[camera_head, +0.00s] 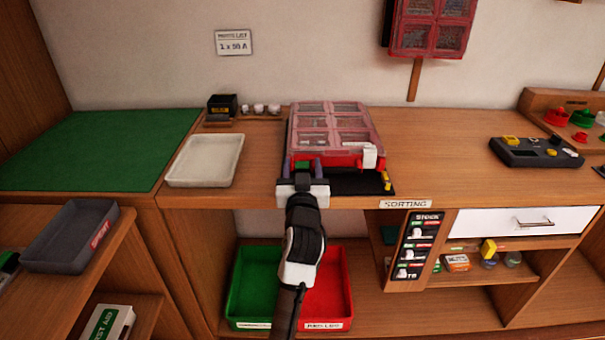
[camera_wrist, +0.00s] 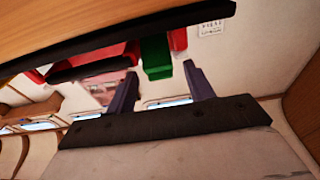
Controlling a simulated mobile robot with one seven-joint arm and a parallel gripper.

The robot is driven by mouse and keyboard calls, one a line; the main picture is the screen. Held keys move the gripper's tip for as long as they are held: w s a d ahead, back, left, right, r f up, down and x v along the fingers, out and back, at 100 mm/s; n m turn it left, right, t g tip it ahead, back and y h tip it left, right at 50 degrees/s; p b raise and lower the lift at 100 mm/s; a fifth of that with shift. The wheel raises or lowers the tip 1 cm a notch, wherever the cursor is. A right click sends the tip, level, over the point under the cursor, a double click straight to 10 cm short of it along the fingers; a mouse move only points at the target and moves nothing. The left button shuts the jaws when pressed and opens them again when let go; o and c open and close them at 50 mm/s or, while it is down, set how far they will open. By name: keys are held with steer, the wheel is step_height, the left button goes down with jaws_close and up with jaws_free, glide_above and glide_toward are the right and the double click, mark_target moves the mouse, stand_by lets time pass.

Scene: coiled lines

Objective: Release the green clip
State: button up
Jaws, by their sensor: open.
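A red case (camera_head: 340,160) with a clear, sectioned lid lies on a dark mat (camera_head: 345,187) on the bench. The green clip (camera_head: 303,166) is on the case's near edge at the left, mostly hidden by my gripper in the head view. In the wrist view the green clip (camera_wrist: 155,56) shows as a green block on the case front. My gripper (camera_head: 302,170) is open at that edge, its fingers to either side of the clip. The wrist view shows the fingers (camera_wrist: 160,80) apart; contact with the clip cannot be told. A white clip (camera_head: 370,157) sits at the case's front right.
A cream tray (camera_head: 205,182) and a small black box (camera_head: 222,105) stand left of the case. A dark device (camera_head: 537,153) lies at the right. Green (camera_head: 240,322) and red (camera_head: 345,318) bins are below.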

steer(key=s+f+p, duration=0.1)
steer(key=s+f, duration=0.1)
steer(key=s, duration=1.1)
steer(key=shift+s, duration=0.3)
